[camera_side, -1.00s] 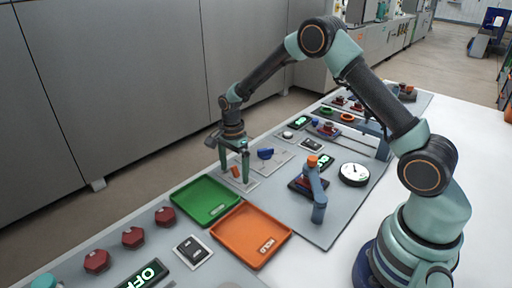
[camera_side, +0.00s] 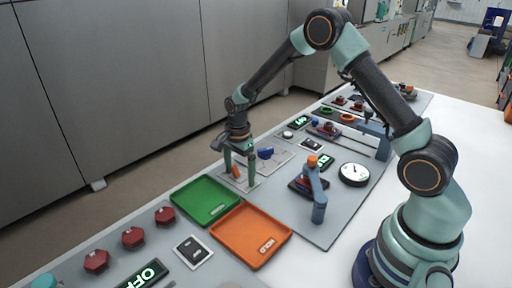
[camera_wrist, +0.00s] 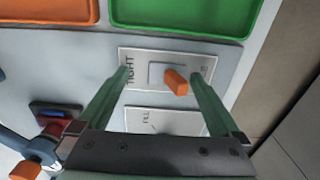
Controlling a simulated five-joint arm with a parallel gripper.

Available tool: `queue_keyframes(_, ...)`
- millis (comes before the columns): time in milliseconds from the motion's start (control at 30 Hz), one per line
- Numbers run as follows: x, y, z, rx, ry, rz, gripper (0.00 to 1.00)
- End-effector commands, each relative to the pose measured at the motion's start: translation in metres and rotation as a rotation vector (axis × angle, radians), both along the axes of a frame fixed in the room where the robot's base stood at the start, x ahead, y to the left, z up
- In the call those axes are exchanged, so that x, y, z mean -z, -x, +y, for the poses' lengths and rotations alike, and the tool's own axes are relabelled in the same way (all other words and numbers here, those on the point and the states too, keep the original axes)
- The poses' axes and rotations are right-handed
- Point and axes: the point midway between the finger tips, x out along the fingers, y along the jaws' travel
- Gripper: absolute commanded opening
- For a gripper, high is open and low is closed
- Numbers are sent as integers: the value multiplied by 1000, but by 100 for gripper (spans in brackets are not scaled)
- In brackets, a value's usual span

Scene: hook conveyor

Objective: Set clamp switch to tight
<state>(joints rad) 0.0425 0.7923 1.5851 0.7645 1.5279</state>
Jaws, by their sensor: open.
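The clamp switch is a small orange lever (camera_wrist: 176,82) on a pale plate (camera_wrist: 152,56). In the wrist view the plate reads TIGHT on the left, and a partly hidden label is on the right. The lever sits right of the plate's middle, tilted toward lower right. The orange lever also shows in the side view (camera_side: 236,172). My gripper (camera_side: 239,178) is open over the plate. Its two green fingers stand apart on either side of the lever in the wrist view (camera_wrist: 160,77). The right fingertip is the nearer one; contact is not visible.
A green tray (camera_side: 205,202) and an orange tray (camera_side: 250,235) lie in front of the switch. A blue knob (camera_side: 265,153) on a neighbouring plate is close behind. A blue post with an orange top (camera_side: 318,200) and a round gauge (camera_side: 354,174) stand to the right.

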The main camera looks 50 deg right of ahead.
Motion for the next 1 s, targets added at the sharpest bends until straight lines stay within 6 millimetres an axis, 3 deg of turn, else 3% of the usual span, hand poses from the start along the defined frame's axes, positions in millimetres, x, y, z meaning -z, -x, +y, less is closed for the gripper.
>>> queue_keyframes(1000,0,24,0,0,0,2,100)
